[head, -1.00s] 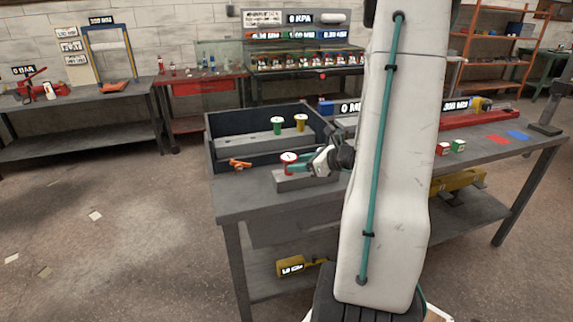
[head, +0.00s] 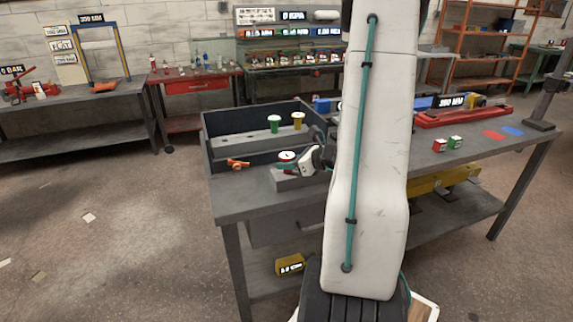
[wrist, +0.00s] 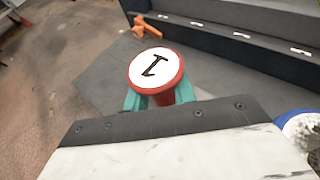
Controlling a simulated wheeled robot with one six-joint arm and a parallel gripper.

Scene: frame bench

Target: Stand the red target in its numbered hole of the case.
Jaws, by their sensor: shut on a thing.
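The red target (head: 286,156) has a white top; in the wrist view the red target (wrist: 157,68) shows a "1" on it. My gripper (wrist: 160,98) has its teal fingers shut on the target's body below the cap. In the head view my gripper (head: 290,168) holds it at the front of the case, over or beside a grey block (head: 290,183); I cannot tell if they touch. The dark case (head: 207,140) stands open behind. A green target (head: 275,124) and a yellow target (head: 298,120) stand in its grey insert (head: 240,139). The holes are too small to read.
An orange clamp-like thing (head: 238,164) lies left of the target, near the case's front. Red and green small blocks (head: 447,144) and a red fixture (head: 465,117) lie farther right on the bench (head: 235,205). The bench's left front corner is bare.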

